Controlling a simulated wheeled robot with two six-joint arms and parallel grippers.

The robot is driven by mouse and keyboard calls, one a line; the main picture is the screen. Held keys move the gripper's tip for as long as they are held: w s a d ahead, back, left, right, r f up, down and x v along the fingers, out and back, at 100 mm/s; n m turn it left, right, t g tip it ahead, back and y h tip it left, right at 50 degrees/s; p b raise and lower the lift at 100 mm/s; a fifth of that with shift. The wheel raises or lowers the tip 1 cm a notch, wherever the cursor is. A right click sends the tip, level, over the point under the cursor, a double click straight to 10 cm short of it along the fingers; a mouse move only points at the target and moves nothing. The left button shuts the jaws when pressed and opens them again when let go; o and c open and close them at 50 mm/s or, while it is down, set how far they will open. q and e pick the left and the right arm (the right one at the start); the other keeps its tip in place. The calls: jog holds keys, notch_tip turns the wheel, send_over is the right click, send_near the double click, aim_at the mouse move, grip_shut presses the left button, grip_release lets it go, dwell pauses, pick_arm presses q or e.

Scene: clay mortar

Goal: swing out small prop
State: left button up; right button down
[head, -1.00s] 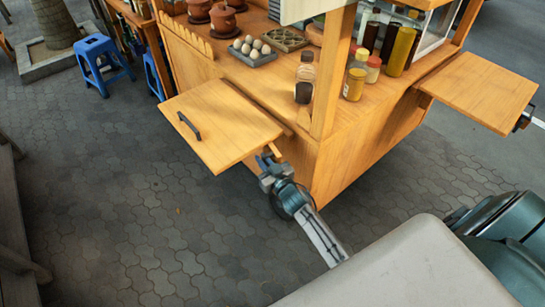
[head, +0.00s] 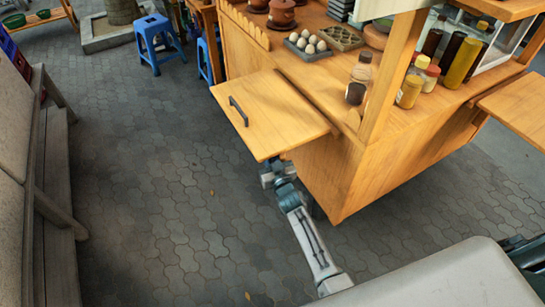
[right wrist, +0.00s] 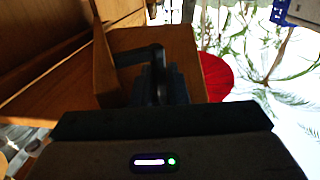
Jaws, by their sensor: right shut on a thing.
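The wooden flap (head: 270,115) stands out level from the left end of the cart. My right gripper (head: 270,173) is under its near edge, close to the outer corner. The small prop is mostly hidden by the flap in the head view. In the right wrist view a wooden piece, which looks like the prop (right wrist: 184,48), carries a dark bracket (right wrist: 138,56). The right gripper (right wrist: 161,84) is shut on it, with the fingers dark and hard to make out. My left gripper is not in view.
The cart (head: 335,165) bears eggs (head: 308,42), clay pots (head: 281,12) and several bottles and jars (head: 409,91). A second flap (head: 518,108) sticks out at right. Blue stools (head: 158,38) stand behind. A bench (head: 60,190) is at left. The paving (head: 150,200) between is clear.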

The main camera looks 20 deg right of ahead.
jog(key=c, duration=1.5)
grip_release()
jog(key=shift+a+r, duration=0.15)
jog(key=shift+w, duration=0.1)
jog(key=s+d, duration=0.1)
jog(key=s, duration=1)
jog(key=shift+p, duration=0.35)
